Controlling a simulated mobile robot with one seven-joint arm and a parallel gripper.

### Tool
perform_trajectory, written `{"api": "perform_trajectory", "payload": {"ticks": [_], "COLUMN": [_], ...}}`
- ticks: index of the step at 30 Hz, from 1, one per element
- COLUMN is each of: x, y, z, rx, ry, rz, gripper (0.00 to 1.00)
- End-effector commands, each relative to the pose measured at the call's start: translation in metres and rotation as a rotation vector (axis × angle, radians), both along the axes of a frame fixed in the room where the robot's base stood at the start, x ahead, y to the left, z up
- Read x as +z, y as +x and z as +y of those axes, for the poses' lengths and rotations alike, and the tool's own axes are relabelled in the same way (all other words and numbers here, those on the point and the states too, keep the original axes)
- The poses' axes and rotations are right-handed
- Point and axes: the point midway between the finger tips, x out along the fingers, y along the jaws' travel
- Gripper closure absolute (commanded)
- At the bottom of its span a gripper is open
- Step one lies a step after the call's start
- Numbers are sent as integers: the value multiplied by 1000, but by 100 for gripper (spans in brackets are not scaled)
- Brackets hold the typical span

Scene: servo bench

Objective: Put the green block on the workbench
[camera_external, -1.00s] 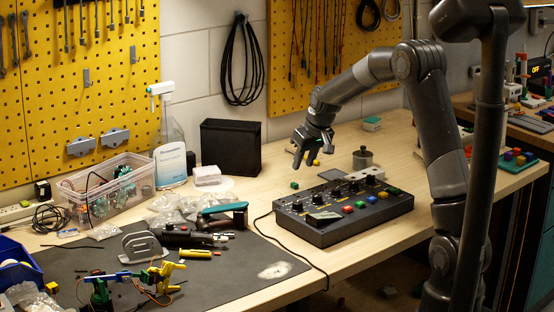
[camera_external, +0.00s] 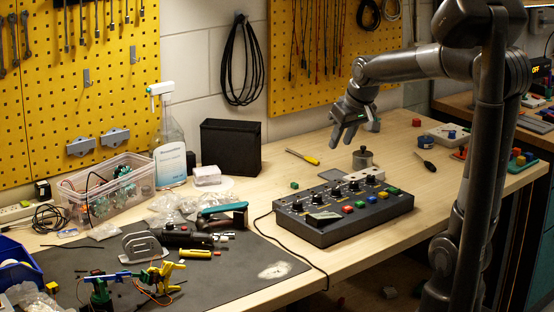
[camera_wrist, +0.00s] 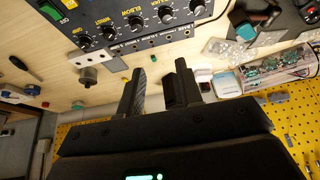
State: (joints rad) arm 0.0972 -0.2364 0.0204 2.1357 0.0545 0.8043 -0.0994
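A small green block (camera_external: 294,185) sits on the pale wood workbench (camera_external: 375,248), just behind the left end of the control box. My gripper (camera_external: 357,133) hangs above the back of the bench, behind the control box. In the wrist view my gripper (camera_wrist: 160,88) is open, with an empty gap between its fingers.
The dark control box (camera_external: 345,210) with knobs and coloured buttons stands mid-bench. A metal pot (camera_external: 363,158) and a yellow screwdriver (camera_external: 303,157) lie behind it. A black bin (camera_external: 231,147) stands at the wall. The front right of the bench is clear.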

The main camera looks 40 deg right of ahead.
Motion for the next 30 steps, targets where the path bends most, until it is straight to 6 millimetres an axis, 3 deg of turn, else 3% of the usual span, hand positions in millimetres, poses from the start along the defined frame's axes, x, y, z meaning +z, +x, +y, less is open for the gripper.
{"api": "perform_trajectory", "payload": {"ticks": [3, 9, 15, 21, 30], "x": [6, 0, -13, -20, -20], "y": [-46, -117, -163, -178, -178], "z": [9, 19, 23, 24, 24], "rx": [3, 5, 6, 4, 4], "ry": [-3, -6, -5, -5, -5], "rz": [-17, -36, -49, -52, -51], "gripper": [67, 67, 67, 67, 67]}}
